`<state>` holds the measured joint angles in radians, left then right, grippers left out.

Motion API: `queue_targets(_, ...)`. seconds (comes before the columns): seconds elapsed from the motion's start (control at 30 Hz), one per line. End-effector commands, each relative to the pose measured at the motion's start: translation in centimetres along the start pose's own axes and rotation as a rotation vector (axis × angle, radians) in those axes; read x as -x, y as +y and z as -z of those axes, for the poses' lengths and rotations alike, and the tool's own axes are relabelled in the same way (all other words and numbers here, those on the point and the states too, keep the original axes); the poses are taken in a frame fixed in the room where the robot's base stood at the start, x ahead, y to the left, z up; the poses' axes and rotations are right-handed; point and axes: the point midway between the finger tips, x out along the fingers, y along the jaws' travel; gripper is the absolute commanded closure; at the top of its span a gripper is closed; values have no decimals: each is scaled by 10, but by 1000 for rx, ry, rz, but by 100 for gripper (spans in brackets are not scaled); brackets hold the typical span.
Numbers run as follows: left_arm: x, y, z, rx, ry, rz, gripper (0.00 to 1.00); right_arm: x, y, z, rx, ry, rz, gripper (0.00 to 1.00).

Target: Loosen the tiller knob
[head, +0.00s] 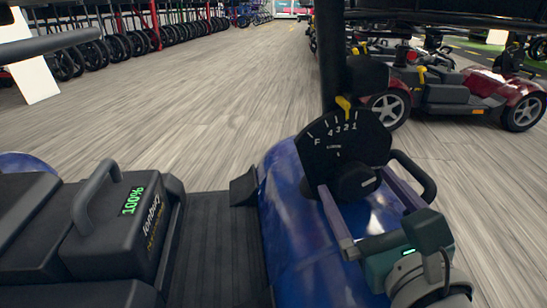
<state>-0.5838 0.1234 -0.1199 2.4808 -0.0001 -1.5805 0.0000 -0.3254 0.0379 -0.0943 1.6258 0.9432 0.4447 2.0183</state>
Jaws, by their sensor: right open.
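The tiller knob (355,182) is a black round knob with a small light mark, low on a black fan-shaped scale plate (345,145) marked F, 4, 3, 2, 1. The black tiller post (331,60) rises above the plate. A yellow pointer (344,104) sits near the 2. My right gripper (353,179) is open, its two grey fingers on either side of the knob. I cannot tell whether the fingers touch it. My left gripper is not in view.
The blue scooter body (300,240) and dark footboard (220,245) lie around the tiller. A battery box (115,235) reading 100% with a handle is at left. A red scooter (450,90) stands at back right. Open wooden floor (190,90) lies behind.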

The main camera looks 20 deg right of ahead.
Motion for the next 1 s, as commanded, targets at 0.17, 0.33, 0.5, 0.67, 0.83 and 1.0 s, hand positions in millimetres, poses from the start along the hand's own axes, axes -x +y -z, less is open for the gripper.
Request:
queue_targets(0.17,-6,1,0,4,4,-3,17,-16,0,1,-1,1,0,3)
queue_targets(0.33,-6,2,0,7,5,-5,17,-18,0,0,0,3,-2,3)
queue_targets(0.5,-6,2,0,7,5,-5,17,-18,0,0,1,2,-2,8)
queue_targets(0.67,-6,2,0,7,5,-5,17,-18,0,0,1,2,-2,26)
queue_targets(0.83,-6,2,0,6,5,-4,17,-18,0,0,1,2,-2,45)
queue_targets(1.0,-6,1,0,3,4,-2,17,-18,0,0,1,2,-2,64)
